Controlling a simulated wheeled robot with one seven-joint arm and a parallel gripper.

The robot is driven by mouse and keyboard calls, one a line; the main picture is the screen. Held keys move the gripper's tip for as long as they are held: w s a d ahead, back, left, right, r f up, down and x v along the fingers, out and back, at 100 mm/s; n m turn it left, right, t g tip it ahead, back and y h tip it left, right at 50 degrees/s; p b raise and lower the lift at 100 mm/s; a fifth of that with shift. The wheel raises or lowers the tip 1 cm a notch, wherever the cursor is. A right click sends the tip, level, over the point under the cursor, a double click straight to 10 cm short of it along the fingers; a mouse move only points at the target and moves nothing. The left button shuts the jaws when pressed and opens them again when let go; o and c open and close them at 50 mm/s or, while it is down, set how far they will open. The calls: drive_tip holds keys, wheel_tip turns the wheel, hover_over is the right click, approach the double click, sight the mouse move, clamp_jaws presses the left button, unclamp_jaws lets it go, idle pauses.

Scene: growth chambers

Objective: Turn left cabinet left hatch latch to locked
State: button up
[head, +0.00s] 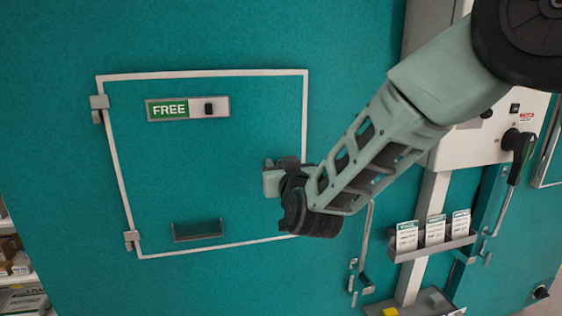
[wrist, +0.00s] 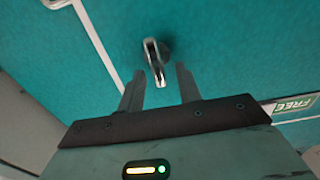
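The left hatch (head: 250,110) is a teal panel outlined in white, shut, with hinges on its left side. Its sign (head: 168,109) shows FREE on green beside a small dark knob; it also shows in the wrist view (wrist: 294,104). The latch (wrist: 153,58) is a small metal handle on a dark pivot near the white edge; in the head view my arm hides it. My gripper (wrist: 159,72) is open, its two fingers on either side of the latch's lower end in the picture. I cannot tell whether they touch it.
A hatch tray (head: 197,231) sits low on the panel. To the right are a white control box with a black lever (head: 518,150), a card rack (head: 432,246) and a bent metal rod (head: 365,250). Shelves with boxes (head: 20,265) stand at far left.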

clamp_jaws()
drive_tip(key=shift+f+b, duration=0.1)
drive_tip(key=shift+b, duration=0.3)
drive_tip(key=shift+w+d+f+m+b, duration=0.1)
drive_tip(key=shift+d+f+m+b, duration=0.2)
drive_tip(key=shift+m+b, duration=3.45)
drive_tip(key=shift+w+d+f+m+b, duration=0.1)
drive_tip(key=shift+d+f+m+b, duration=0.2)
drive_tip(key=shift+m+b, duration=3.45)
drive_tip(key=shift+w+d+f+m+b, duration=0.2)
drive_tip(key=shift+m+b, duration=1.2)
drive_tip(key=shift+b, duration=4.7)
drive_tip(key=shift+s+d, duration=0.1)
drive_tip(key=shift+s, duration=0.05)
